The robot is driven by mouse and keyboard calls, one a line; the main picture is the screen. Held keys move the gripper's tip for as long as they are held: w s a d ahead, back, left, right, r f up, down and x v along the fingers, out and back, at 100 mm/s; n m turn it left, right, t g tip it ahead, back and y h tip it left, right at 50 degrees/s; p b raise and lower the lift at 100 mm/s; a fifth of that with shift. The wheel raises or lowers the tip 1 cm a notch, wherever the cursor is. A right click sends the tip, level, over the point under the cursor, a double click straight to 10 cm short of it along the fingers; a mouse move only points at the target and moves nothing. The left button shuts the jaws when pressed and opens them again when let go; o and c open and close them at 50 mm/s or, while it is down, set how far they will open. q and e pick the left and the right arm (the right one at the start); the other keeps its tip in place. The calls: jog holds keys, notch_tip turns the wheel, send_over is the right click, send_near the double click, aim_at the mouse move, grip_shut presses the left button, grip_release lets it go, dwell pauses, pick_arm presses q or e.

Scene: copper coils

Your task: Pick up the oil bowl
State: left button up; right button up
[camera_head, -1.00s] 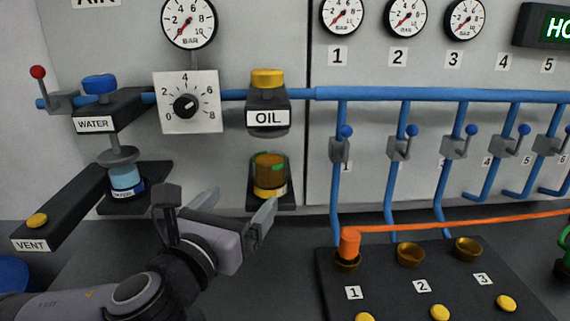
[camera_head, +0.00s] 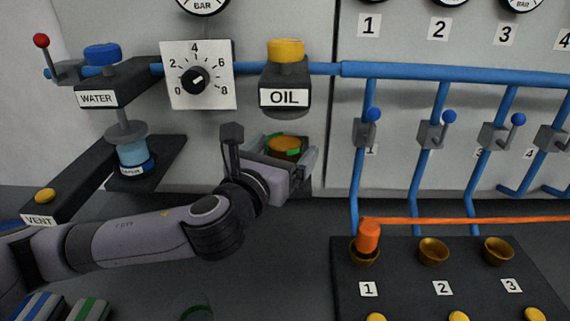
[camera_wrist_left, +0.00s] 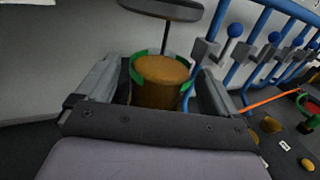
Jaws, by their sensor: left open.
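The oil bowl (camera_head: 284,146) is an amber, cup-like bowl with green marks at its rim, below the black unit labelled OIL (camera_head: 285,97). My left gripper (camera_head: 284,156) is open, with its fingers on either side of the bowl. In the left wrist view the bowl (camera_wrist_left: 160,90) stands between the two spread fingers, with visible gaps to both. Its lower front is hidden by my gripper. My right gripper is not in view.
A dial plate (camera_head: 198,76) is on the wall. Blue pipes with valves (camera_head: 367,131) and a black panel with brass cups (camera_head: 432,250) are to the right. An orange hose (camera_head: 470,221) crosses there.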

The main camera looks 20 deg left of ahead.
pick_arm(q)
jog(key=shift+w+d, duration=0.1)
jog(key=shift+w, duration=0.45)
jog(key=c, duration=1.2)
jog(key=shift+c, duration=0.5)
jog(key=shift+r, duration=0.1)
